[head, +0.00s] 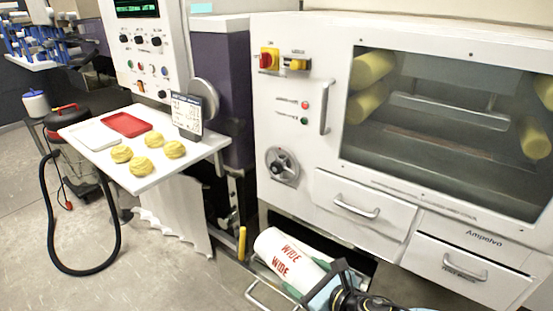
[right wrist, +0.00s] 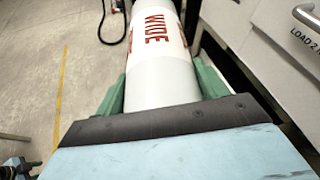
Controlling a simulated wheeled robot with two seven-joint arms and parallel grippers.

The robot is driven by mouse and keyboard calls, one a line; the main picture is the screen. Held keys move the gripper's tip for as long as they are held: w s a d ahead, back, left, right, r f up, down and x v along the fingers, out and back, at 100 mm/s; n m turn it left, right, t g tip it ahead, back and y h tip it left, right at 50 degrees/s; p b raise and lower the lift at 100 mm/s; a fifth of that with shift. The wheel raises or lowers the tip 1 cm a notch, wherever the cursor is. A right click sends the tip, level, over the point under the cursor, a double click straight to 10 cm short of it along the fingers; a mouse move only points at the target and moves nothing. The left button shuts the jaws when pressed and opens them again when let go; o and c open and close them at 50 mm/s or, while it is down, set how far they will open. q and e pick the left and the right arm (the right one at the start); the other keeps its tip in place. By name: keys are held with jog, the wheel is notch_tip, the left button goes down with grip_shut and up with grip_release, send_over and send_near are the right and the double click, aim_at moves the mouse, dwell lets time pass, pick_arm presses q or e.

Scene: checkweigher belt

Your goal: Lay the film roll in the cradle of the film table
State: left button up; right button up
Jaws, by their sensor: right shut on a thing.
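The film roll (head: 285,252) is a white cylinder with red "WIDE" lettering, low at the bottom centre of the head view, in front of the white machine. My right gripper (head: 322,282) is shut on its near end. In the right wrist view the roll (right wrist: 163,72) runs away from me between the green fingers (right wrist: 160,88), one on each side. Its far end is out of that view. I cannot make out the film table's cradle for certain. I cannot tell whether the roll rests on anything. My left gripper does not show in the head view.
A pulled-out metal frame with a bar handle (head: 268,297) is beside and below the roll, by a dark opening under the machine (head: 390,215). A white side table (head: 145,182) holds yellow pastries and a red tray (head: 127,124). A vacuum hose (head: 85,270) lies on the floor.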

jog(key=s+d+r+m+t+h, duration=0.35)
jog(key=d+r+m+h, duration=0.4)
jog(key=d+r, duration=0.65)
pick_arm(q)
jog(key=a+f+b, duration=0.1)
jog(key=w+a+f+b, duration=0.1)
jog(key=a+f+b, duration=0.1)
jog(key=shift+b, duration=0.3)
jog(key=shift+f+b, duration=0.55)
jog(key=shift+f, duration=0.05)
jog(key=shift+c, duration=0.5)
pick_arm(e)
jog(key=shift+g+h, duration=0.35)
jog(key=f, duration=0.4)
jog(key=shift+s+a+f, duration=0.15)
jog(key=shift+a+f, duration=0.05)
jog(key=shift+f, duration=0.2)
